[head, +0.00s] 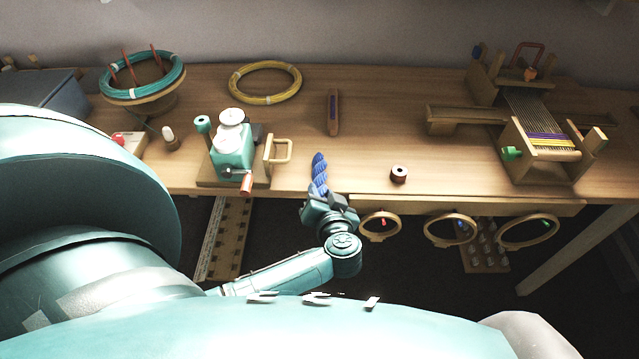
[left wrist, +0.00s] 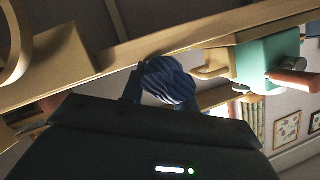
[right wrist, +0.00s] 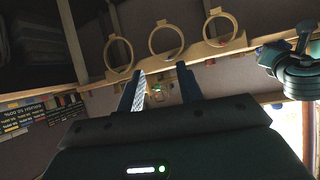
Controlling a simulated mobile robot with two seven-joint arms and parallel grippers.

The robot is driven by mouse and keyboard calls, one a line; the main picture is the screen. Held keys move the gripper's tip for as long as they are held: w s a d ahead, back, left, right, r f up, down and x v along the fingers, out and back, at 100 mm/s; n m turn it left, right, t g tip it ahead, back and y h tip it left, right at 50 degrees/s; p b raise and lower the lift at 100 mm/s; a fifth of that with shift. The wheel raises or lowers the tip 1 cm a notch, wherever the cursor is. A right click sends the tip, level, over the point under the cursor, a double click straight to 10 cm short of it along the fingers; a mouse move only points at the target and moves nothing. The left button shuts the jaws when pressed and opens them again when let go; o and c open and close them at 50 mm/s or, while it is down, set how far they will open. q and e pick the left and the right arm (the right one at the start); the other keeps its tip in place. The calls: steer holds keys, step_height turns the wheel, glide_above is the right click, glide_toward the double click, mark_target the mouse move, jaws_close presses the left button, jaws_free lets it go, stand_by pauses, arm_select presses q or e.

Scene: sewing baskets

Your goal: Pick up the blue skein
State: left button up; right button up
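The blue skein (head: 319,173) is a twisted bundle at the table's front edge, left of centre in the head view. My left gripper (head: 325,196) is at its near end. In the left wrist view the skein (left wrist: 170,82) sits between my left fingers (left wrist: 182,95), which stand apart. A gap appears beside it, so the fingers look open around it; firm contact is not visible. The skein's underside is hidden. My right gripper (right wrist: 160,85) is open and empty, facing the hoops in the right wrist view.
A teal winder (head: 232,160) with a red handle stands left of the skein. A wooden shuttle (head: 333,112) lies behind it, and a dark red spool (head: 399,174) to its right. Hoops (head: 380,226) hang below the front edge. A small loom (head: 545,135) stands at right.

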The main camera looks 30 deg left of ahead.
arm_select(q)
steer(key=c, duration=0.3)
arm_select(e)
steer(key=shift+d+f, duration=0.1)
